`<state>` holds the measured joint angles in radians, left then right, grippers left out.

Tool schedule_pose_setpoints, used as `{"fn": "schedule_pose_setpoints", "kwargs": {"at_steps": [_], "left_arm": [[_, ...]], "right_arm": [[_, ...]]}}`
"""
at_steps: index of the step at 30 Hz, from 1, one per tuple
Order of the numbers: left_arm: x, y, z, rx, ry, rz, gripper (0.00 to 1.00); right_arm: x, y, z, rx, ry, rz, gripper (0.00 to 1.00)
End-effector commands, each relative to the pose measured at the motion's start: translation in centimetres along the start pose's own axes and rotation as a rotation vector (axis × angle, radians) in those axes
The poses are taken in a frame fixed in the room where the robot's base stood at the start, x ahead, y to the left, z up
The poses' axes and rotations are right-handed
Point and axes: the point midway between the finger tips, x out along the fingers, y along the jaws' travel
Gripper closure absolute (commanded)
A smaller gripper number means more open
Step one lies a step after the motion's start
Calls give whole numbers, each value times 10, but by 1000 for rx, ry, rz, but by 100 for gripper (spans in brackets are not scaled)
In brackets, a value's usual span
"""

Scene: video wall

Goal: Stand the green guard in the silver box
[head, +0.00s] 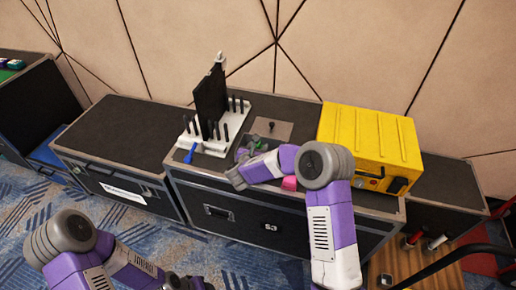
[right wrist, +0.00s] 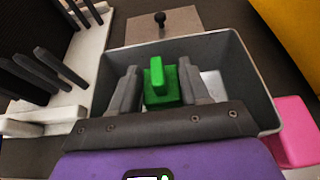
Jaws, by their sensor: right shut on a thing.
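The green guard (right wrist: 160,88) has a square base with an upright tab. My right gripper (right wrist: 155,85) is shut on it, one grey finger on each side. In the right wrist view the guard shows within the outline of the silver box (right wrist: 255,85), an open grey bin; whether it touches the floor cannot be told. In the head view the guard (head: 254,144) shows as a small green patch by my right gripper (head: 244,154). My left gripper (head: 187,283) is at the bottom edge, partly cut off, its jaws unclear.
A white rack (head: 186,143) with black pegs and a tall black panel (head: 210,97) stands left of the box. A plate with a black knob (head: 271,126) lies behind. A pink block (head: 289,183) and yellow case (head: 368,142) are to the right. A blue-handled tool (head: 190,153) lies at left.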

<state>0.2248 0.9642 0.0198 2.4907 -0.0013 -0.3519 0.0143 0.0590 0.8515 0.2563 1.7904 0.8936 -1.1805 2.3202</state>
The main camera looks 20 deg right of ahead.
Motion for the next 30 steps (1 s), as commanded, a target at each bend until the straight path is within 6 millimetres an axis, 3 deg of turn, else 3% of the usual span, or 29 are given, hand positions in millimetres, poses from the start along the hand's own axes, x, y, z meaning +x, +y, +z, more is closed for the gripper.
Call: {"fn": "schedule_pose_setpoints", "kwargs": {"at_steps": [12,13,18,30], "left_arm": [[10,-4,0,0,0,0,57],[10,-4,0,0,0,0,57],[10,-4,0,0,0,0,57],[3,-1,0,0,0,0,57]], "right_arm": [[2,0,-7,0,1,1,83],[2,0,-7,0,2,1,53],[3,0,-7,0,3,0,29],[1,-1,-3,-1,4,-1,29]]}}
